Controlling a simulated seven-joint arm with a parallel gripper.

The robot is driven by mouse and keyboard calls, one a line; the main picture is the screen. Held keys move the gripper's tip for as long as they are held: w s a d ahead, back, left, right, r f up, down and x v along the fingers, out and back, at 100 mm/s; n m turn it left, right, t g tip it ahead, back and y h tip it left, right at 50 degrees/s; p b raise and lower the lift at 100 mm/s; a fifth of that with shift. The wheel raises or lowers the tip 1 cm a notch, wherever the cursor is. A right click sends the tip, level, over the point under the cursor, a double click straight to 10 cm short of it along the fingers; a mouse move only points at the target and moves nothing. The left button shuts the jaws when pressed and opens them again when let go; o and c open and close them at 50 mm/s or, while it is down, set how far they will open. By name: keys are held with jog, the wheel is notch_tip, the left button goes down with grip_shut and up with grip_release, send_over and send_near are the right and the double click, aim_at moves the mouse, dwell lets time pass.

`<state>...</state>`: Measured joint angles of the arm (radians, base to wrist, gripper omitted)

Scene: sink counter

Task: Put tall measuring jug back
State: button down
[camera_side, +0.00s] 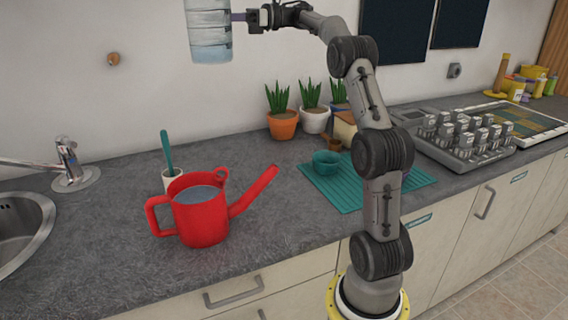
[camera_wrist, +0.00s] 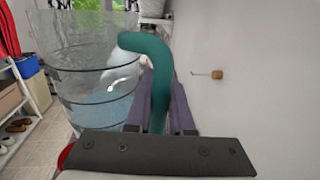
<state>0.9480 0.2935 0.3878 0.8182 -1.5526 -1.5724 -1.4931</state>
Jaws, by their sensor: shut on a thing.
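The tall measuring jug (camera_side: 210,32) is clear with ring lines and hangs high above the counter at the top of the side view; its top is cut off. In the wrist view the jug (camera_wrist: 88,75) fills the left side, with bluish water seeming to show low in it. Its teal handle (camera_wrist: 158,80) runs between my fingers. My gripper (camera_side: 240,17) is shut on the handle, to the right of the jug; the fingers also show in the wrist view (camera_wrist: 162,105). The jug looks upright.
A red watering can (camera_side: 200,215) holding water stands below on the grey counter (camera_side: 100,225). A white cup with a teal-handled tool (camera_side: 168,155), a sink (camera_side: 22,230) and tap (camera_side: 66,155) are left. Potted plants (camera_side: 283,125) and a teal mat (camera_side: 350,195) are right. A wall peg (camera_side: 113,59) is left.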

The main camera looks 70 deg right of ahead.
jog(key=w+d+r+m+t+h, duration=0.1)
jog(key=w+m+t+h, duration=0.2)
jog(key=w+m+h, duration=0.85)
jog(key=s+a+m+g+h, duration=0.2)
jog(key=s+m+g+h, duration=0.4)
jog(key=s, duration=0.6)
jog(key=s+a+f+m+g+h, duration=0.1)
jog(key=s+a+m+g+h, duration=0.2)
jog(key=s+m+g+h, duration=0.7)
jog(key=s+a+g+h, duration=0.15)
jog(key=s+g, duration=0.45)
jog(key=s, duration=0.9)
jog(key=shift+y, duration=0.3)
notch_tip(320, 180, down, 36)
jog(key=shift+a+f, duration=0.1)
jog(key=shift+f, duration=0.15)
jog(key=shift+f, duration=0.15)
jog(key=c, duration=0.8)
grip_release()
